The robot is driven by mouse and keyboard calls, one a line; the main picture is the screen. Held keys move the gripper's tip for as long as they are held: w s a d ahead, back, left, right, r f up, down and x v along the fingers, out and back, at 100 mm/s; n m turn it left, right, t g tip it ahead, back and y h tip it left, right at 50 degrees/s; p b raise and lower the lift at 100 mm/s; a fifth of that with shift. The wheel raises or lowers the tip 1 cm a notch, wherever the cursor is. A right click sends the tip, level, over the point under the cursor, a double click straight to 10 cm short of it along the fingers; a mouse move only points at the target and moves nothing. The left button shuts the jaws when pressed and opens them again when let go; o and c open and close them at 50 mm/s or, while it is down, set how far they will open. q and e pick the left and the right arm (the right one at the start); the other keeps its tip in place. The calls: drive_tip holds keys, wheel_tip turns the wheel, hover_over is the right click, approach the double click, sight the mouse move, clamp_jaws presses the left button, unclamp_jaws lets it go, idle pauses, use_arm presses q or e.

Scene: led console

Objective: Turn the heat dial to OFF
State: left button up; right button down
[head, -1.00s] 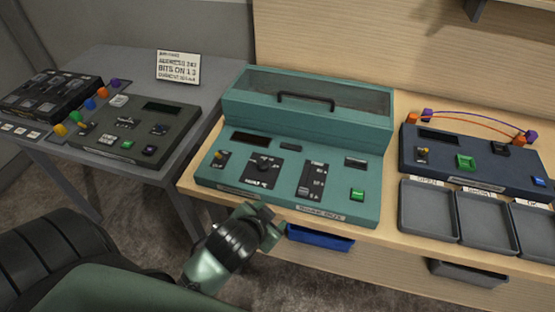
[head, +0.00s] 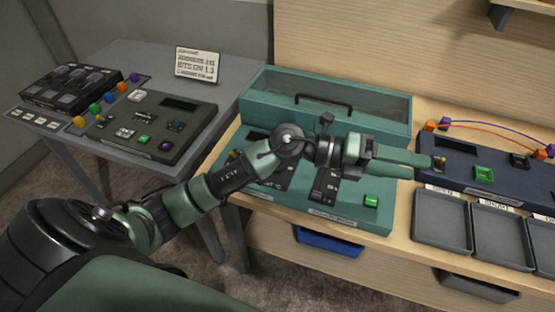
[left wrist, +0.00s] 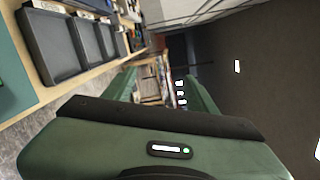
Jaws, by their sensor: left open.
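The teal console (head: 345,221) stands on the wooden bench. Its dial panel (head: 283,180) is mostly behind my left arm; the dial itself is hidden, so I cannot tell where it points. A green button (head: 371,201) shows at its lower right. My left gripper (head: 422,167) is open and empty. It stretches to the right above the console, its fingertips near the left edge of the navy console. In the left wrist view, its two fingers (left wrist: 160,88) are apart with nothing between them. My right gripper is not in view.
The navy console (head: 455,170) with wires is at right, with grey trays (head: 441,220) before it. A teal lidded case (head: 385,113) rises behind the dial area. A dark console (head: 150,130) and a sign (head: 198,65) are on the grey side table. A blue bin (head: 328,241) hangs below.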

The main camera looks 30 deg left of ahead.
use_arm(q)
drive_tip(key=a+f+m+g+y, duration=0.3)
drive_tip(key=a+f+g+y, duration=0.15)
drive_tip(key=f, duration=0.35)
drive_tip(key=a+y, duration=0.4)
drive_tip(key=a, duration=0.4)
drive_tip(key=a+f+n+g+y, duration=0.1)
drive_tip(key=a+y, duration=0.2)
drive_tip(key=a, duration=0.6)
drive_tip(key=w+a+f+g+y, duration=0.1)
drive_tip(key=a+y, duration=0.3)
drive_tip(key=a, duration=0.4)
drive_tip(key=shift+a+f+y, duration=0.15)
drive_tip(key=shift+y, duration=0.2)
drive_tip(key=shift+s+a+f, duration=0.1)
drive_tip(key=shift+a+f, duration=0.05)
drive_tip(key=shift+f, duration=0.05)
wheel_tip(320, 180, down, 6)
drive_tip(key=shift+p, duration=1.25)
drive_tip(key=shift+f, duration=0.65)
clamp_jaws()
